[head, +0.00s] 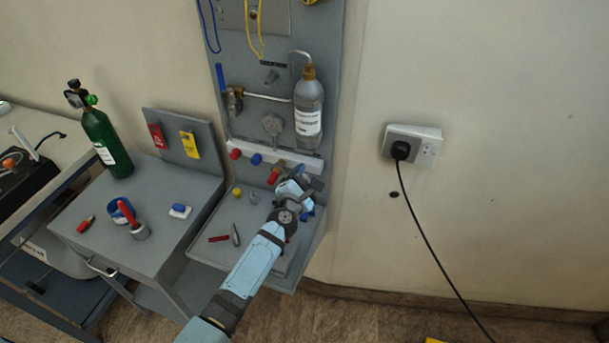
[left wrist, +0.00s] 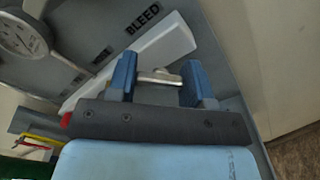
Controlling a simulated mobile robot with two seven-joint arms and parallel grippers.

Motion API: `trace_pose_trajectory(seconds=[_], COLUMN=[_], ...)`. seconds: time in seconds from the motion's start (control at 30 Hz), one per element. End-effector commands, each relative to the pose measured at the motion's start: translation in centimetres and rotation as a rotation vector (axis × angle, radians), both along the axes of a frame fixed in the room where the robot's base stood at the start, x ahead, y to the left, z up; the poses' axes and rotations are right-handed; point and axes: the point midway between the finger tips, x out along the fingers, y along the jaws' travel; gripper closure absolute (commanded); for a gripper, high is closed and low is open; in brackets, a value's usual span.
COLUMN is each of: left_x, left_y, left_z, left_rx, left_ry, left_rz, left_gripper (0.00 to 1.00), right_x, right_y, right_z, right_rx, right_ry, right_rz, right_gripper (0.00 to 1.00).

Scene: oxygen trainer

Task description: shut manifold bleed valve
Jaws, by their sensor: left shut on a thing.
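The white manifold bar (head: 264,149) runs across the lower part of the grey panel and shows in the left wrist view (left wrist: 150,52) beside a BLEED label (left wrist: 143,18). My left gripper (head: 299,180) is at the bar's right end. In the left wrist view its two blue fingers (left wrist: 160,72) stand on either side of a small metal bleed valve handle (left wrist: 162,80), and it is shut on that handle. The gripper and wrist hide the valve in the head view. My right gripper is not in view.
A clear bottle (head: 308,108) hangs just above the left gripper. A round gauge (left wrist: 20,36) is on the panel. Small parts lie on the shelf below (head: 262,246). A green cylinder (head: 106,142) stands at left.

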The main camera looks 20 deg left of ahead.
Motion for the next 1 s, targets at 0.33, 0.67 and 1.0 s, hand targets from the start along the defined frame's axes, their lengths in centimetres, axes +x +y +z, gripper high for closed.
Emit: trace_pose_trajectory(seconds=[0.33,0.67,1.0], left_x=[0.0,0.0,0.0], left_y=[0.0,0.0,0.0], left_z=[0.1,0.1,0.0], left_rx=[0.327,0.576,0.703], left_ry=[-0.01,-0.019,-0.024], left_rz=[-0.001,-0.001,0.0], left_gripper=[0.77,0.77,0.77], right_x=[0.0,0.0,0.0], right_y=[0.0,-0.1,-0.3], right_z=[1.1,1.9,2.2], right_rx=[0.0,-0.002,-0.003], right_ry=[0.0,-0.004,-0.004], right_rz=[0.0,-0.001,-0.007], right_gripper=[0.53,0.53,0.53])
